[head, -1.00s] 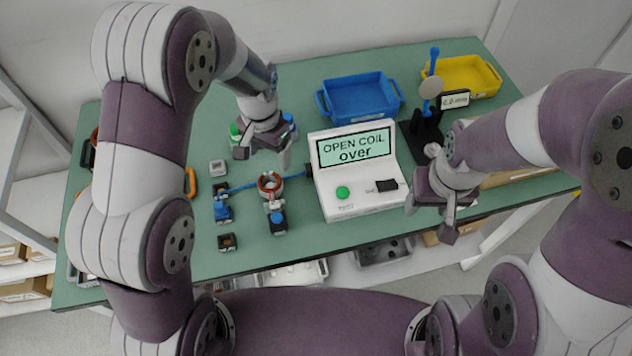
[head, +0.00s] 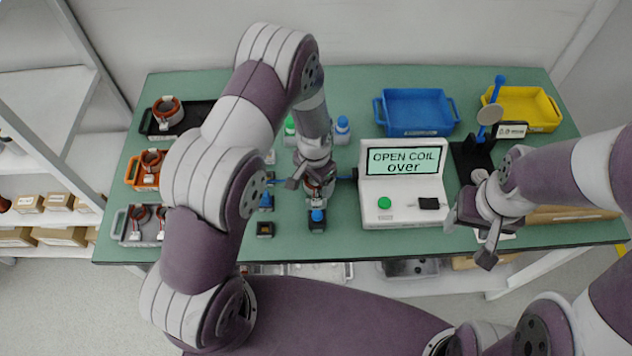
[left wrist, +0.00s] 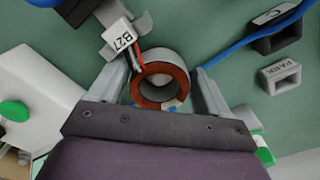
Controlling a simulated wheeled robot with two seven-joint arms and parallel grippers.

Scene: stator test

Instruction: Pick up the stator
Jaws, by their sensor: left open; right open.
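The stator is a short grey ring with a red-brown winding inside; it shows in the left wrist view (left wrist: 177,62) with red and black leads and a tag marked B27 (left wrist: 127,38). In the head view the stator (head: 321,189) is partly hidden by my left gripper (head: 310,187). My left gripper is open, with one finger on each side of the stator in the left wrist view (left wrist: 160,72). I cannot tell whether the fingers touch it. My right gripper (head: 470,238) is open and empty near the table's front edge, right of the tester (head: 403,190), whose screen reads "OPEN COIL over".
Black (head: 193,122), orange (head: 147,182) and grey (head: 126,226) trays with other stators stand at the left. A blue bin (head: 416,130) and a yellow bin (head: 548,125) are at the back right. A PARK block (left wrist: 282,76) and blue cable (left wrist: 240,48) lie near the stator.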

